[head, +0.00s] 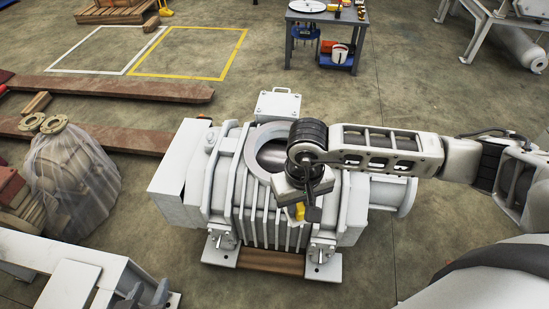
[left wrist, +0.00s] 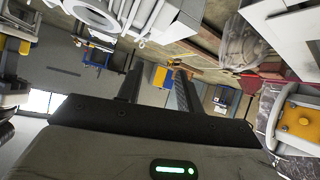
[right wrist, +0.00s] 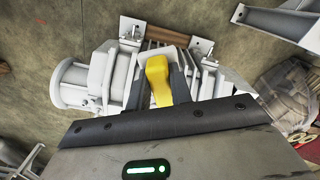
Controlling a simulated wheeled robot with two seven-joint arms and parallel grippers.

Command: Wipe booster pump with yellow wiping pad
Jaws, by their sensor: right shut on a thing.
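The booster pump (head: 232,185) is a large white ribbed machine in the middle of the head view, with a round opening on top. It also shows in the right wrist view (right wrist: 105,75). My right gripper (head: 308,210) is over the pump's ribbed front side, right of centre. I cannot tell whether the pad touches the ribs. My left gripper (left wrist: 158,72) is open and empty in the left wrist view, outside the head view.
A white steel frame (head: 70,285) stands at the front left. A plastic-wrapped unit (head: 75,185) stands left of the pump. Brown beams (head: 120,88) lie behind it. A grey workbench (head: 328,17) is at the back. Open floor lies right of the pump.

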